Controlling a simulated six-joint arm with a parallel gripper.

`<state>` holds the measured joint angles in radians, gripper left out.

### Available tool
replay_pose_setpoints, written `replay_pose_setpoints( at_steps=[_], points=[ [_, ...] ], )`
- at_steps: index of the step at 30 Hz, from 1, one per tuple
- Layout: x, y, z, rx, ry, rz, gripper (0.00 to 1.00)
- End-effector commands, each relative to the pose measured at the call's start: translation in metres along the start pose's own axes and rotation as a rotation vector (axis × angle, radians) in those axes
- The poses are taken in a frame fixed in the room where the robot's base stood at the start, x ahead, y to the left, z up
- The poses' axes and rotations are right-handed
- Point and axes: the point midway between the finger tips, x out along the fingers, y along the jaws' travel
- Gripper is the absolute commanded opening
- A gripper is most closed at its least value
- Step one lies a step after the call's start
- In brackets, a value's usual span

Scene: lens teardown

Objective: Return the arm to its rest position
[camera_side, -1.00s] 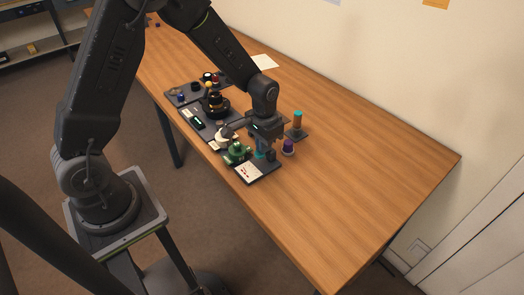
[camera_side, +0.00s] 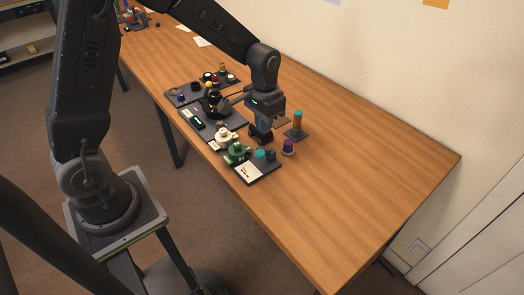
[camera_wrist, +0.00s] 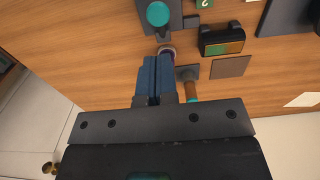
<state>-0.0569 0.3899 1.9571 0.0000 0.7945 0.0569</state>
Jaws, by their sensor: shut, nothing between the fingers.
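My gripper (camera_side: 260,135) hangs over the wooden table, pointing down, just left of the orange-and-teal post. In the wrist view its two blue fingers (camera_wrist: 153,62) are together with nothing between them. The fingers partly cover a purple-capped piece in that view. My arm's rest position is not marked in the views.
The wooden table (camera_side: 350,190) has wide free room at its front right. Near the gripper are an orange-and-teal post (camera_side: 297,122), a purple-capped piece (camera_side: 288,147), a teal knob (camera_side: 260,154), a green part (camera_side: 237,151) and a white ring-like part (camera_side: 222,135). Dark trays stand behind.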

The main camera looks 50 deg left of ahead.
Motion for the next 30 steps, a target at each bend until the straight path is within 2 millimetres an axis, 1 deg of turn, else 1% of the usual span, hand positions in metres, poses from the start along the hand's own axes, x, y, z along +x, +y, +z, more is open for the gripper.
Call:
replay_pose_setpoints(
  at_steps=[8,11,14,17,18,21,25,27,30],
  points=[
    [-0.002,0.000,0.001,0.000,0.003,0.000,0.00],
    [-0.015,0.001,0.006,0.000,0.025,-0.001,0.00],
    [-0.042,0.004,0.018,0.000,0.072,-0.004,0.00],
    [-0.074,0.007,0.038,0.001,0.133,-0.006,0.00],
    [-0.086,0.009,0.048,0.001,0.158,-0.006,0.00],
    [-0.112,0.012,0.073,0.002,0.219,-0.007,0.00],
    [-0.137,0.016,0.109,0.001,0.298,-0.007,0.00],
    [-0.147,0.018,0.128,0.001,0.341,-0.006,0.00],
    [-0.157,0.020,0.153,0.001,0.398,-0.005,0.00]
  ],
)
